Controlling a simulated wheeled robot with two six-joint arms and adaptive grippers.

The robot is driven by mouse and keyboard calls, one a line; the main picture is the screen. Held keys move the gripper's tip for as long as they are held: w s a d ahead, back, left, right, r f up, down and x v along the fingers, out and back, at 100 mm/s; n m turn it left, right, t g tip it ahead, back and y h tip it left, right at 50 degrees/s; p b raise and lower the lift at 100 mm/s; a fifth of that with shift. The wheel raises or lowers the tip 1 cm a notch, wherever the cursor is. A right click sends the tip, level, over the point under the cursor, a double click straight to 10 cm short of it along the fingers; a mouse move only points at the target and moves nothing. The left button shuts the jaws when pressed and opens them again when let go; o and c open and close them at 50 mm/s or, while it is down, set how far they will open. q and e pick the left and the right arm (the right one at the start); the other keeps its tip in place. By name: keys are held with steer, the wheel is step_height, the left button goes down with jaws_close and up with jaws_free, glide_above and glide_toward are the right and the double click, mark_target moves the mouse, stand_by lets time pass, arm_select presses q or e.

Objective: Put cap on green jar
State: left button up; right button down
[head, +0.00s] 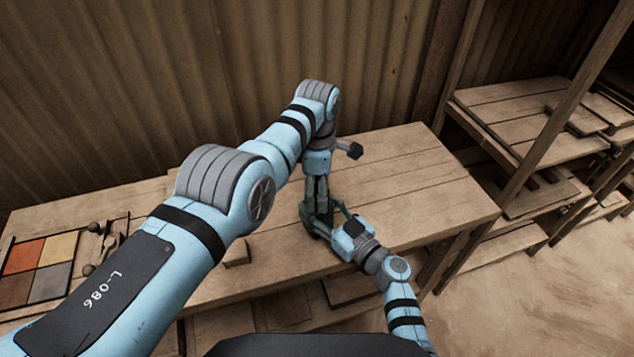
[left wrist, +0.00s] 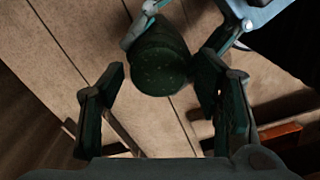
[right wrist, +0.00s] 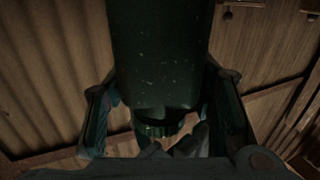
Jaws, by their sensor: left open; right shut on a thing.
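The dark green jar (head: 316,226) is at the bench top in the head view, mostly hidden by my grippers. My right gripper (right wrist: 165,100) is shut on the jar, a large speckled green cylinder in the right wrist view (right wrist: 160,55). My left gripper (head: 318,203) points down over the jar, its fingers open. In the left wrist view the round green end of the jar (left wrist: 158,65) shows beyond the open left fingers, with parts of my right gripper beside it. I cannot make out a separate cap; whether one sits on the jar is unclear.
The wooden bench (head: 420,190) is clear to the right of my grippers. A wooden block (head: 237,252) lies near its front edge. A framed set of coloured tiles (head: 55,247) and small knobbed tools (head: 100,250) are at left. Wooden shelves (head: 520,110) stand at right, a corrugated wall behind.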

arm_select(q)
steer(key=c, duration=1.2)
steer(key=m, duration=0.3)
steer(key=shift+m, duration=0.4)
steer(key=shift+c, duration=0.2)
steer(key=m, duration=0.4)
steer(key=shift+s+f, duration=0.1)
steer(key=m, duration=1.1)
steer(key=o, duration=1.3)
